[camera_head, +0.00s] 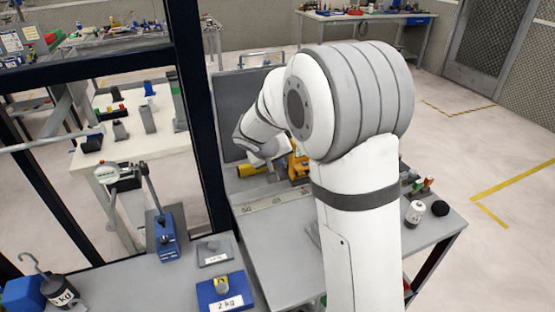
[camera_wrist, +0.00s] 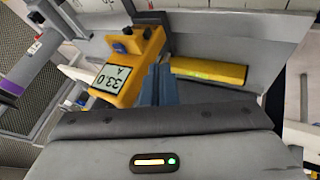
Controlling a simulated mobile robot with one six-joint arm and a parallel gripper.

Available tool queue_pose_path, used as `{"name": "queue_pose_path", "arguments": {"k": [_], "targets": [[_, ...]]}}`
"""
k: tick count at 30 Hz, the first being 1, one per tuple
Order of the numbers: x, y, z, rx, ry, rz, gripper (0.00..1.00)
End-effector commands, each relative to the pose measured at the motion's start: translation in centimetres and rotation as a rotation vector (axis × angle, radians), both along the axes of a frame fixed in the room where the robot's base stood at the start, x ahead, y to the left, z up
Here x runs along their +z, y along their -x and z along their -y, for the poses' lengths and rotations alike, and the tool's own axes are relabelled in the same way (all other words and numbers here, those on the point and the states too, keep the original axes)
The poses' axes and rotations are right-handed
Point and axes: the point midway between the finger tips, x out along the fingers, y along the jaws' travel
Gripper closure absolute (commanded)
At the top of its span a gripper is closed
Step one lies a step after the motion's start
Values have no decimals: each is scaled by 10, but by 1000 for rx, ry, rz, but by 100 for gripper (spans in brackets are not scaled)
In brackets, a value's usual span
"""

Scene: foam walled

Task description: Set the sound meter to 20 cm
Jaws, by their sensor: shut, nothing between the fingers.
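The yellow sound meter (camera_wrist: 127,62) shows in the wrist view left of centre, its display reading 33.0 with an A. In the head view it (camera_head: 298,165) is partly hidden behind my arm. A yellow cylinder-like bar (camera_wrist: 210,71) lies right of the meter in the wrist view and also shows in the head view (camera_head: 252,170). A pale scale strip (camera_head: 270,201) with printed numbers runs along the bench in front of them. My gripper (camera_wrist: 160,80) is shut and empty, its narrow fingers just right of the meter's display. I cannot tell whether they touch the meter.
A grey panel (camera_head: 240,100) stands behind the bench. Small bottles (camera_head: 415,212) stand on the bench at right. A blue 2 kg block (camera_head: 222,292), a blue stand (camera_head: 167,238) and a hooked weight (camera_head: 57,290) are on the front left table. A dark post (camera_head: 198,110) rises at left.

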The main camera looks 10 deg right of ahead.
Motion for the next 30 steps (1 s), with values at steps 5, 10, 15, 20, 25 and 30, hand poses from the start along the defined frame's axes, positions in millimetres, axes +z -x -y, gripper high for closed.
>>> {"name": "queue_pose_path", "arguments": {"k": [5,10,15,20,25,30], "targets": [[-28,-15,14,-2,0,-4,100],[-46,-26,23,-2,-1,-2,100],[-53,-30,27,-2,-2,-1,100],[-54,-31,27,-2,-2,0,100],[-54,-31,28,-2,-1,-1,100],[-57,-36,51,-7,-2,0,100]]}}
